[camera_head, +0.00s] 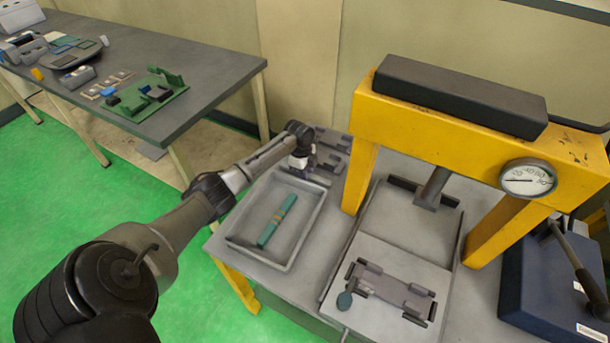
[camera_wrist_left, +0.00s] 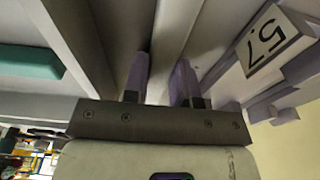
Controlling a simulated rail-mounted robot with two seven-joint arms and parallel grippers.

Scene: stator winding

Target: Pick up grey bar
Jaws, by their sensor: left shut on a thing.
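My left gripper (camera_head: 299,168) reaches down at the back of the work table, just beyond the grey tray. In the left wrist view its two fingers (camera_wrist_left: 160,75) stand on either side of a long grey bar (camera_wrist_left: 172,40). The gripper is shut on this bar. In the head view the gripper hides most of the bar, and I cannot tell whether the bar is clear of its support. Grey stepped holders (camera_head: 333,160) stand right beside the gripper. My right gripper is not in view.
The grey tray (camera_head: 241,244) holds a teal bar (camera_head: 277,220) with orange bands. A yellow press frame (camera_head: 460,130) with a gauge (camera_head: 528,178) stands to the right. A grey fixture (camera_head: 388,285) lies in front of it. A label plate (camera_wrist_left: 268,42) shows beside the bar.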

